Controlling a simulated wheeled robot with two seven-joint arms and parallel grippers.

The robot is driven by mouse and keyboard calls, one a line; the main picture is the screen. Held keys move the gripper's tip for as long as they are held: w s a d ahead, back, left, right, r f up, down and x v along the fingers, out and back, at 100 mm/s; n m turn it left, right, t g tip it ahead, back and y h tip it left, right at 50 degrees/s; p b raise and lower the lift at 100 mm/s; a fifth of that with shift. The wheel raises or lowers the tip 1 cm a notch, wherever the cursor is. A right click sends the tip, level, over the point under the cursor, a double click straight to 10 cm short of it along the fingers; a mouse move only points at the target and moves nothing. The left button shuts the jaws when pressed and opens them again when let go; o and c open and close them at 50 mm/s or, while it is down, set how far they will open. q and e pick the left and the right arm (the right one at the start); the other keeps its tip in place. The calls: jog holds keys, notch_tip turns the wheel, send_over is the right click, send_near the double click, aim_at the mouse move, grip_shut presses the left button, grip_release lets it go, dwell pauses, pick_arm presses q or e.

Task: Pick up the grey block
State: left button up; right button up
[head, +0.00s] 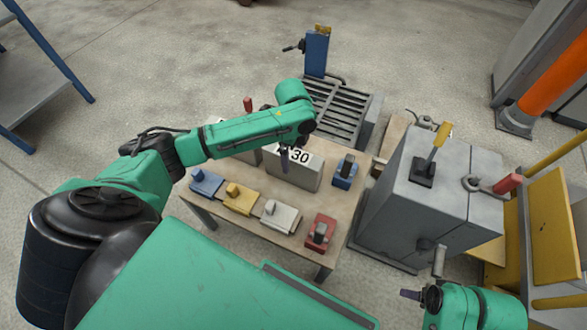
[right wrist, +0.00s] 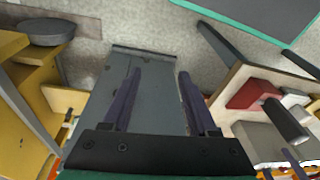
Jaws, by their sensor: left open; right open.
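A large grey block (head: 292,174) with a "30" label stands at the back of the table. A smaller pale grey block (head: 280,215) with a knob sits near the front edge between a yellow and a red block; what looks like it also shows in the right wrist view (right wrist: 293,99). My left gripper (head: 285,158) points down over or just in front of the labelled block; it is open, and contact cannot be told. My right gripper (head: 411,294) is open and empty, apart from the table at lower right; its fingers show in the right wrist view (right wrist: 160,85).
The table (head: 233,222) also holds a blue block (head: 206,182), a yellow block (head: 240,198), a red block (head: 320,232) and another blue block (head: 344,172). A grey cabinet (head: 400,225) with levers stands right of the table. A slatted rack (head: 340,110) is behind it.

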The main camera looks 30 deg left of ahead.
pick_arm(q)
notch_tip(320, 180, down, 5)
jog(key=b, duration=0.2)
jog(key=shift+w+a+f+b, duration=0.1)
jog(key=shift+w+f+b, duration=0.1)
jog(key=shift+b, duration=0.1)
jog(key=shift+r, duration=0.1)
grip_shut()
pick_arm(e)
jog(key=w+a+f+t+y, duration=0.2)
jog(key=w+a+f+t, duration=0.1)
jog(key=a, duration=0.3)
jog(key=shift+w+a+f+n+t, duration=0.2)
jog(key=shift+w+f+n+t, duration=0.15)
jog(key=shift+w+f, duration=0.5)
